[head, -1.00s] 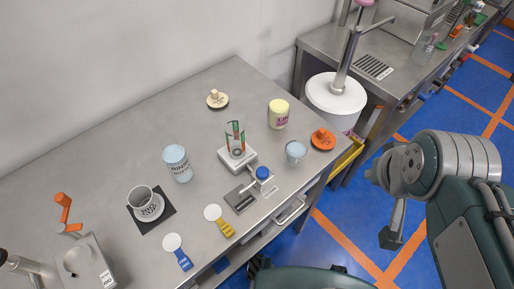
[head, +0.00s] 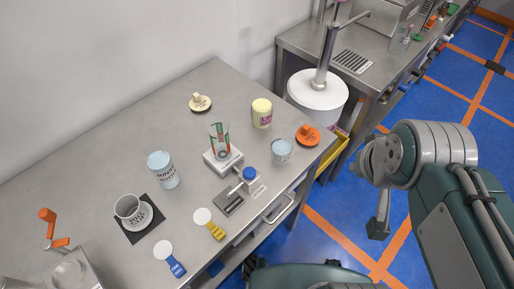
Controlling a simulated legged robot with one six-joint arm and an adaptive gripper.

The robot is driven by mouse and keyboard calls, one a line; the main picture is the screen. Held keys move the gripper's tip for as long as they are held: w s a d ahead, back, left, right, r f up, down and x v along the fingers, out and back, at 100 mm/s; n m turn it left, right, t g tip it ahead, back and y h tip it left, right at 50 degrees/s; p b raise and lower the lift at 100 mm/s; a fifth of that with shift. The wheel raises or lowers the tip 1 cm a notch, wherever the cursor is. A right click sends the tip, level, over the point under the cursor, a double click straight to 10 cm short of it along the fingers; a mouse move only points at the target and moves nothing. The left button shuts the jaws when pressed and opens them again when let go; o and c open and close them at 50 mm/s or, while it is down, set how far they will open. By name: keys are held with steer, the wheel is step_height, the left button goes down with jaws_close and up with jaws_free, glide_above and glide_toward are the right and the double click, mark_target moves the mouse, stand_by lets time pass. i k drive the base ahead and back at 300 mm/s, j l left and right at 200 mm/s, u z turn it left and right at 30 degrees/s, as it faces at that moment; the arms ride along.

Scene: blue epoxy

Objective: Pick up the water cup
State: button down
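A small clear cup with pale blue contents (head: 281,151), which looks like the water cup, stands upright near the table's right edge. A patterned white-and-black cup (head: 127,208) is on a white saucer (head: 150,217) on a black mat, at the left. My gripper (head: 378,228) hangs over the blue floor, to the right of the table and apart from every cup. Only a dark, narrow part of it shows, so its opening cannot be made out.
Around the clear cup are an orange-knobbed disc (head: 307,135), a yellow-lidded jar (head: 261,113), a beaker on a scale (head: 220,141) and a blue-knobbed device (head: 249,175). Two scoops (head: 209,224) lie near the front edge.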

mark_target(282, 143)
steer(key=k+j+z, duration=0.7)
